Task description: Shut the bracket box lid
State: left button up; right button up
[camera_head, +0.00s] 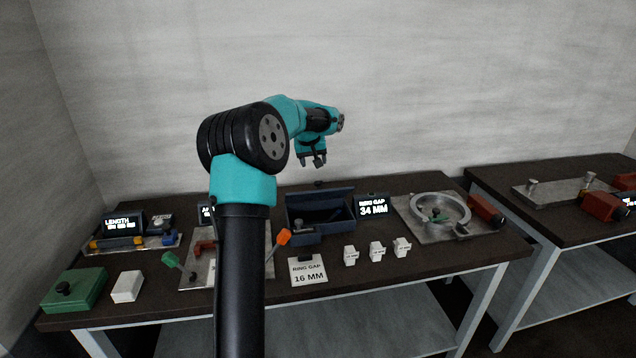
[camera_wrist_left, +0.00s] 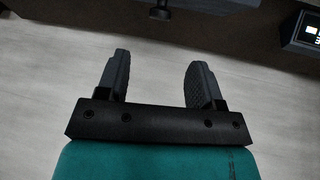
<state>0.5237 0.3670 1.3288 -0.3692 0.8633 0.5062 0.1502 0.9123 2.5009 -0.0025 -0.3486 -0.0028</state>
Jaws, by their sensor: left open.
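The dark blue box (camera_head: 320,224) stands open in the middle of the table, and I take it for the bracket box. Its lid (camera_head: 319,198) is raised at the back, with a dark knob (camera_head: 318,184) on the wall-facing side. A dark grey piece lies inside. In the left wrist view a dark knob (camera_wrist_left: 160,13) shows at the top edge, likely the lid's. My left gripper (camera_head: 312,163) is open and empty, above and behind the box, apart from the lid. Its two fingers (camera_wrist_left: 158,78) stand spread in the wrist view. My right gripper is not in view.
A "34 MM" display (camera_head: 373,206) stands right of the box, near the ring fixture (camera_head: 440,213). An orange-tipped lever (camera_head: 283,237) is close in front. Small white blocks (camera_head: 377,249) and a "16 MM" card (camera_head: 307,271) lie in front. A closed green box (camera_head: 75,291) sits far left.

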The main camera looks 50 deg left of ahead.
pick_arm(q)
jog(key=x, duration=1.2)
jog(key=shift+c, duration=0.4)
grip_shut()
